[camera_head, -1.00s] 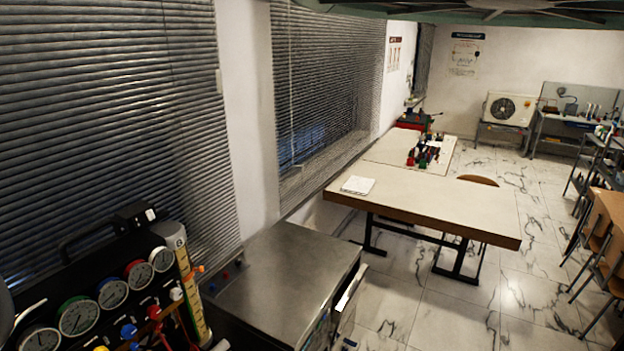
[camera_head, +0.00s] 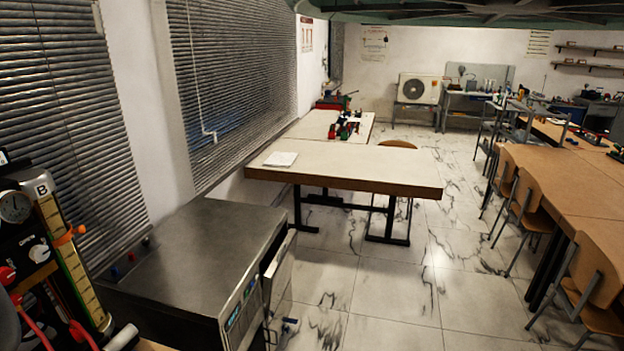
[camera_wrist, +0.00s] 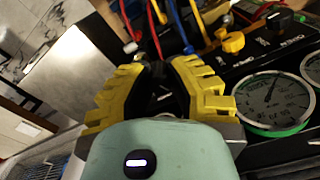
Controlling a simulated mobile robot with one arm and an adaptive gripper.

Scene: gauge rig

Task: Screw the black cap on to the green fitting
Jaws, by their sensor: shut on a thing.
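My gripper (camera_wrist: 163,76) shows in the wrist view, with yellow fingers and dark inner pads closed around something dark. That thing is mostly hidden between the pads, so I cannot tell for sure that it is the black cap. The gripper is in front of the gauge rig's hoses, apart from the green-rimmed gauge (camera_wrist: 272,103) at its right. I cannot pick out the green fitting in either view. My gripper is not in the head view.
The gauge rig (camera_head: 50,255) is cut off at the head view's left edge. A metal-topped cabinet (camera_head: 195,262) stands beside it. A pale table (camera_head: 345,168) stands beyond, and wooden desks (camera_head: 575,200) line the right. The marble floor (camera_head: 395,300) between is clear.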

